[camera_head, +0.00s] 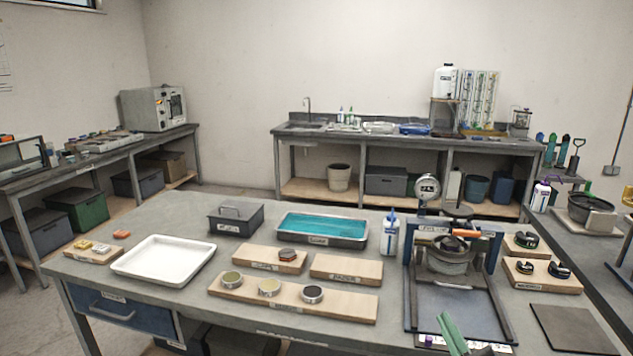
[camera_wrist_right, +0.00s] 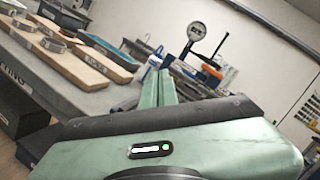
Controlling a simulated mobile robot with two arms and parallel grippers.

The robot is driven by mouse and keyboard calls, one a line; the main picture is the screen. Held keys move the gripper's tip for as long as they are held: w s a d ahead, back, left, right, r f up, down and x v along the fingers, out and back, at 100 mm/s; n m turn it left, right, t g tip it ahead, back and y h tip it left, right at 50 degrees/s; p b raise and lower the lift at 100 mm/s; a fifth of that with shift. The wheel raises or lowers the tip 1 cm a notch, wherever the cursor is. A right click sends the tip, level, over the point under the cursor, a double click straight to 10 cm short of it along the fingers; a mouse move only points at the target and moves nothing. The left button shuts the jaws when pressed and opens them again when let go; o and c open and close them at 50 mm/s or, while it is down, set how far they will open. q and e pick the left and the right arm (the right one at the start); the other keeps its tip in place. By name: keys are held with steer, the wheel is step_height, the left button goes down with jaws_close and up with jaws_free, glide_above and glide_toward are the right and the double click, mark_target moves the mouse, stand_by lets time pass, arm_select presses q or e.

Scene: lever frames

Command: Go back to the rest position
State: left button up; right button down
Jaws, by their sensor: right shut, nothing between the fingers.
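My right gripper (camera_head: 445,320) shows as a green shape at the bottom edge of the head view, in front of the blue press frame (camera_head: 412,290). In the right wrist view its two green fingers (camera_wrist_right: 159,76) lie together with nothing between them. The press frame has a dial gauge (camera_head: 427,187), an orange-ended lever handle (camera_head: 465,233) and a round metal pot (camera_head: 449,258). The gripper looks apart from the lever. My left gripper is in neither view.
The grey workbench (camera_head: 185,220) holds a white tray (camera_head: 165,262), a tray of teal liquid (camera_head: 322,229), wooden boards (camera_head: 345,268) with round tins, and a white bottle (camera_head: 390,238) left of the press. A dark plate (camera_head: 574,328) lies at right.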

steer(key=s+a+f+n+g+y, duration=0.4)
steer(key=s+a+f+n+g, duration=0.6)
steer(key=n, duration=0.7)
steer(key=s+d+f+n+g+h, duration=0.1)
steer(key=s+f+n+g+h, duration=0.2)
steer(key=s, duration=0.5)
steer(key=s+d+f+n+g+h, duration=0.1)
steer(key=s+d+f+n, duration=0.15)
steer(key=s+n, duration=0.4)
steer(key=s+d+f+n+g+h, duration=0.15)
steer(key=s+f, duration=0.25)
steer(key=s, duration=0.5)
step_height(320, 180, down, 25)
steer(key=a+g, duration=0.1)
steer(key=g, duration=0.1)
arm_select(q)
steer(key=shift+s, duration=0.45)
arm_select(e)
steer(key=s+d+f+n+g, duration=0.1)
steer(key=s+d+f, duration=0.2)
steer(key=s+f, duration=1.4)
steer(key=shift+s, duration=0.45)
